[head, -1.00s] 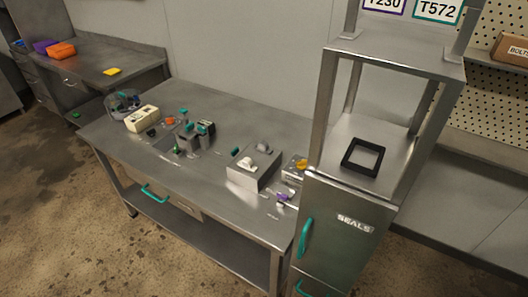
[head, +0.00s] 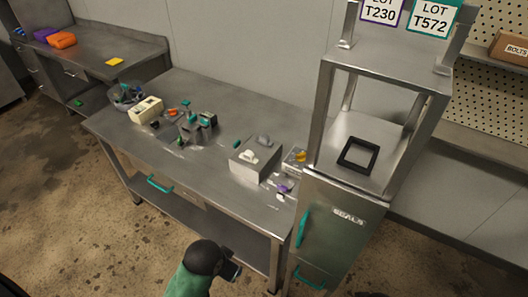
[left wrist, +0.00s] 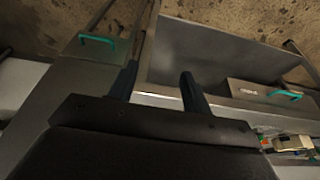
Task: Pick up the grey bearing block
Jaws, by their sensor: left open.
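What looks like the grey bearing block (head: 263,139) is a small rounded grey piece at the back of a metal box's top, on the steel workbench (head: 225,110). A white piece (head: 248,156) of similar size sits in front of it on the same box (head: 252,170). My left gripper (head: 231,271) is low in front of the bench, well below and apart from the block. In the left wrist view the two fingers (left wrist: 158,80) are spread with nothing between them. The block cannot be made out in that view. My right gripper is not in view.
Several small parts and a cream box (head: 146,109) crowd the bench's left. A purple part (head: 282,188) lies near the front edge. The bench's front middle is fairly clear.

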